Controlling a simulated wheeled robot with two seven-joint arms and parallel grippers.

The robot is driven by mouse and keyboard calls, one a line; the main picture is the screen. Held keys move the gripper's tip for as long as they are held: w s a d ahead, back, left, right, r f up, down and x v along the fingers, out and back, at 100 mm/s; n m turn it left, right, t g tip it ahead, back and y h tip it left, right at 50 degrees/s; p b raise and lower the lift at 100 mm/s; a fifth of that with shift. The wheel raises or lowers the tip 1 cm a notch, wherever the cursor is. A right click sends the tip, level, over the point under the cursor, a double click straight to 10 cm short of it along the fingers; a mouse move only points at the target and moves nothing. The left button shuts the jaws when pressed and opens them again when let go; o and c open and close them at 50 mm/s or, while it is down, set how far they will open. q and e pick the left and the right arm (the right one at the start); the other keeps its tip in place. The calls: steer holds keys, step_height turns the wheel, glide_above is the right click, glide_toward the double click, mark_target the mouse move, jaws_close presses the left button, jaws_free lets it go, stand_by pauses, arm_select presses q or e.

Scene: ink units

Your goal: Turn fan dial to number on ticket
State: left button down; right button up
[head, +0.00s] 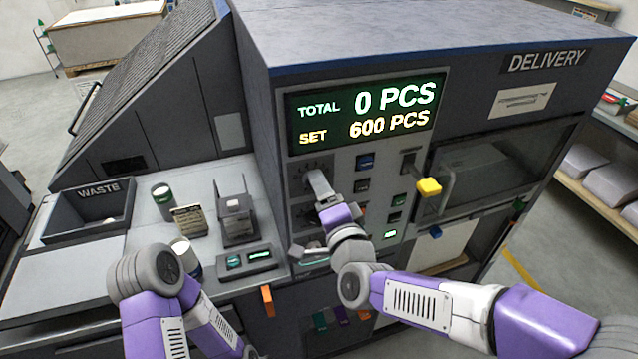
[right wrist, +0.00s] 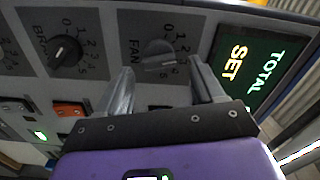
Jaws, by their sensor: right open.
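In the head view my right gripper (head: 318,184) is at the panel below the display and covers most of the dial. My left arm shows at lower left, but no left fingers are visible.
A second dial (right wrist: 65,52) sits beside FAN. The display (head: 366,112) reads TOTAL 0 PCS, SET 600 PCS. A yellow-tipped lever (head: 429,187) and several buttons are right of my gripper.

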steer(key=shift+x, duration=1.25)
steer(key=c, duration=1)
steer(key=shift+c, duration=0.2)
steer(key=shift+n+b, duration=0.45)
steer(key=shift+n, duration=0.85)
steer(key=shift+r+n, duration=0.15)
steer(key=shift+n, duration=1.35)
